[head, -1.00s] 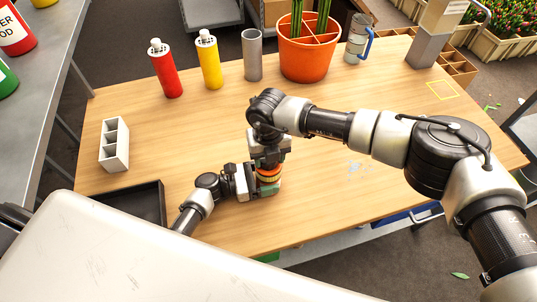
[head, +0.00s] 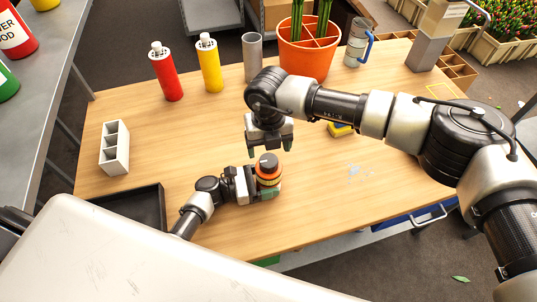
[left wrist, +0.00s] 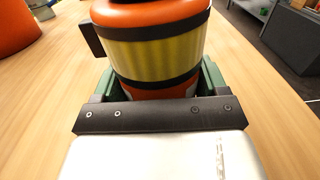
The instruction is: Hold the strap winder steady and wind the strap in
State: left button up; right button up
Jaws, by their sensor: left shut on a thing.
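The strap winder (head: 268,178) is an orange drum with a yellow strap band and a dark round knob (head: 268,160) on top. It stands upright on the table near the front middle. My left gripper (head: 265,192) is shut around its lower part; in the left wrist view its green fingers flank the orange and yellow winder (left wrist: 155,55), with a dark tab at its left side. My right gripper (head: 270,149) is above and slightly behind the knob, pointing down, fingers apart and empty, not touching the winder.
A black tray (head: 134,210) and a white divided holder (head: 114,148) are at left. Red (head: 166,74) and yellow (head: 210,64) bottles, a grey cylinder (head: 252,58) and an orange pot (head: 306,62) line the back.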

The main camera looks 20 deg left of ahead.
aim_at(268, 160)
notch_tip(268, 160, up, 6)
dwell(0.5)
